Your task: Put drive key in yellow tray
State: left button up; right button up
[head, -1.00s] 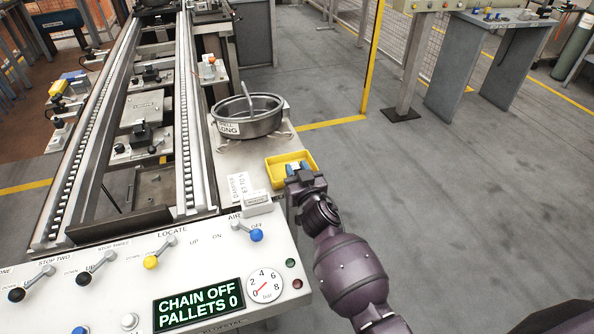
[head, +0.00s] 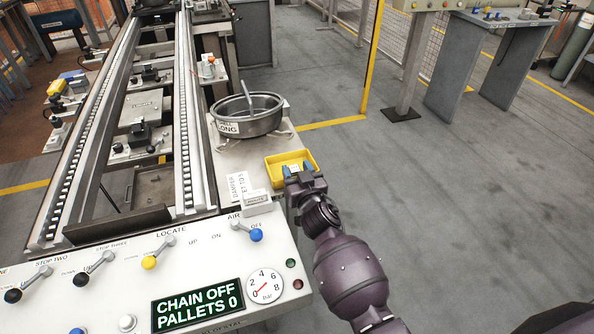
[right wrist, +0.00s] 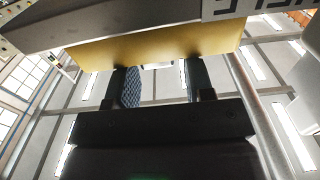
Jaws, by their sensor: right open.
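The yellow tray (head: 279,178) sits at the right edge of the grey bench plate. My right gripper (head: 298,170) is at the tray's near side, with its blue-padded fingers spread apart over it. A small pale piece shows between the fingers, inside the tray; it is too small to tell whether it is the drive key. In the right wrist view the two fingers (right wrist: 157,85) stand apart with nothing visible clamped between them. The tray's yellow wall (right wrist: 160,50) is just beyond them. My left gripper is not in view.
A round metal pan (head: 262,122) with a rod in it and a "LONG" label stands behind the tray. A control panel (head: 200,262) with levers and a gauge is in front. A conveyor (head: 187,130) runs along the left. Open floor lies to the right.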

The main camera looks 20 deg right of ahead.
jog(key=shift+s+d+f, duration=0.1)
jog(key=shift+s+f, duration=0.05)
jog(key=shift+f, duration=0.3)
jog(key=shift+r+p, duration=0.4)
jog(key=shift+p, duration=0.05)
jog(key=s+p, duration=0.1)
jog(key=s, duration=1)
jog(key=shift+s+d+r, duration=0.15)
jog(key=shift+s+r, duration=0.15)
jog(key=shift+s, duration=0.05)
jog(key=s+d+f+g, duration=0.2)
jog(key=s+d+f, duration=0.1)
jog(key=s, duration=0.4)
jog(key=s+d+f+g, duration=0.2)
jog(key=s+d+f, duration=0.1)
jog(key=s, duration=0.5)
jog(key=s+d+f+g, duration=0.3)
jog(key=s+d+f, duration=0.1)
jog(key=s, duration=0.4)
jog(key=shift+f+n+h, duration=0.3)
jog(key=shift+f+h, duration=0.1)
jog(key=shift+f, duration=0.4)
